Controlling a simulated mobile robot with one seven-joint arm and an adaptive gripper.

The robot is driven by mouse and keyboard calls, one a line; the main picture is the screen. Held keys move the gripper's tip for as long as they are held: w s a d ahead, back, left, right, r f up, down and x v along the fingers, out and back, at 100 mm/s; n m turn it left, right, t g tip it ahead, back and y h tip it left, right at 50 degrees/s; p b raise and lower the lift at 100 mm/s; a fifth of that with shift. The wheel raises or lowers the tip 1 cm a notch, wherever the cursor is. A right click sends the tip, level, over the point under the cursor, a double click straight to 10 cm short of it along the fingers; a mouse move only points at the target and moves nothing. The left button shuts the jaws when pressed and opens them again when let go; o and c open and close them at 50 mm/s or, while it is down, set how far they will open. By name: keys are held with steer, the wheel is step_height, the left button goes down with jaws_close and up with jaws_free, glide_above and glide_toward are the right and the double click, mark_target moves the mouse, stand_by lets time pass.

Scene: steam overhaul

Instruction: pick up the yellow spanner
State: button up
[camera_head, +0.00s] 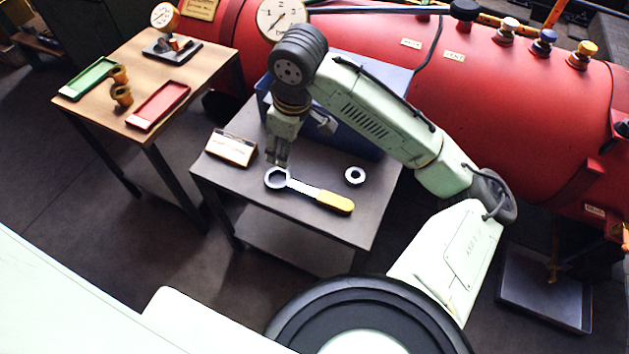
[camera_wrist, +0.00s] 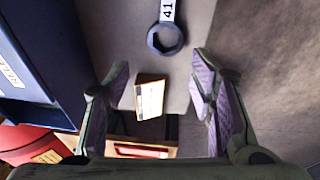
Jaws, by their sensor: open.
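The yellow spanner (camera_head: 318,194) lies on the small grey table. It has a grey ring head at its left end and a yellow handle at its right end. In the wrist view the ring head (camera_wrist: 165,40) and part of the shank with the number 41 show at the top; the yellow handle is out of frame. My gripper (camera_head: 277,160) hangs over the table just above and behind the ring head, apart from it. In the wrist view my gripper (camera_wrist: 160,90) has its jaws wide apart with nothing between them touching.
A blue bin (camera_head: 352,137) stands behind. A wooden table (camera_head: 190,72) with green (camera_head: 88,78) and red (camera_head: 158,105) trays is at left. A red boiler (camera_head: 480,80) fills the back.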

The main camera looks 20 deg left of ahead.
steer(key=d+f+h, duration=0.2)
steer(key=d, duration=0.4)
glide_above(315, 193)
steer(key=shift+m+g, duration=0.3)
steer(key=shift+g, duration=0.1)
steer(key=f, duration=0.5)
steer(key=shift+w+f, duration=0.1)
steer(key=shift+w, duration=0.15)
steer(key=shift+s+f, duration=0.2)
steer(key=shift+f, duration=2.7)
steer(key=shift+c, duration=0.4)
jaws_close()
